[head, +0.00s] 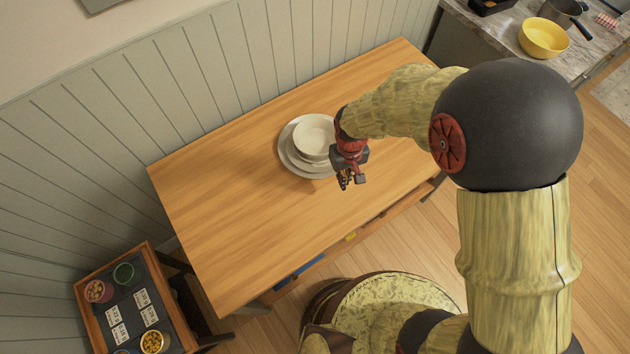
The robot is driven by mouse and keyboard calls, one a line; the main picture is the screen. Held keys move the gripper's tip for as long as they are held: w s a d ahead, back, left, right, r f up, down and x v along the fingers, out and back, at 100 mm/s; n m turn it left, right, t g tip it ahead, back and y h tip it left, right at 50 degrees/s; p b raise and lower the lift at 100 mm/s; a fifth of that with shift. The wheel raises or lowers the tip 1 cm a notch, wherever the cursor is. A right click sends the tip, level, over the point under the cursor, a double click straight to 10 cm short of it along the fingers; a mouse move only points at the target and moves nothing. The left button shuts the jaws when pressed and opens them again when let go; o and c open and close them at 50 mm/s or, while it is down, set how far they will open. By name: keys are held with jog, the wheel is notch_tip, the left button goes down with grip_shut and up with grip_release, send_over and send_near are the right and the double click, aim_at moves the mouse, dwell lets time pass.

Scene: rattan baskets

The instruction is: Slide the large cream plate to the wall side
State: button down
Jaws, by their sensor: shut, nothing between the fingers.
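The large cream plate (287,151) lies on the wooden table (220,210), near the middle of its top. A smaller plate and a cream bowl (315,135) are stacked on it. My gripper (345,182) is shut and empty. It appears at the near right edge of the plate, on the side away from the wall (150,110). I cannot tell whether it touches the plate. My wrist hides part of the plate's right side.
The panelled wall runs along the table's far side. The tabletop is clear left of the stack. A tray (131,262) with small bowls and cards stands at lower left. A counter (492,28) with a yellow bowl (543,38) and a pot is at upper right.

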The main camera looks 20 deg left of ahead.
aim_at(329, 142)
jog(key=shift+m, duration=0.8)
jog(key=f, duration=0.7)
jog(key=a+f+b, duration=0.1)
jog(key=f, duration=0.2)
jog(key=shift+f, duration=0.4)
jog(key=shift+w+a+r, duration=0.1)
jog(key=shift+w+a, duration=0.2)
jog(key=shift+w, duration=0.35)
jog(key=shift+w+a, duration=0.25)
jog(key=shift+w, duration=0.35)
jog(key=shift+w+a, duration=0.3)
jog(key=shift+w, duration=0.4)
jog(key=w+a+b, duration=0.1)
jog(key=w+a, duration=0.1)
jog(key=w, duration=0.2)
jog(key=w+a+b, duration=0.1)
jog(key=w+a, duration=0.1)
jog(key=w, duration=0.2)
jog(key=w+a+b, duration=0.1)
jog(key=w, duration=0.3)
jog(key=shift+w+a, duration=0.25)
jog(key=shift+a, duration=0.15)
jog(key=shift+w+a, duration=0.15)
jog(key=shift+w, duration=0.15)
jog(key=shift+r, duration=0.1)
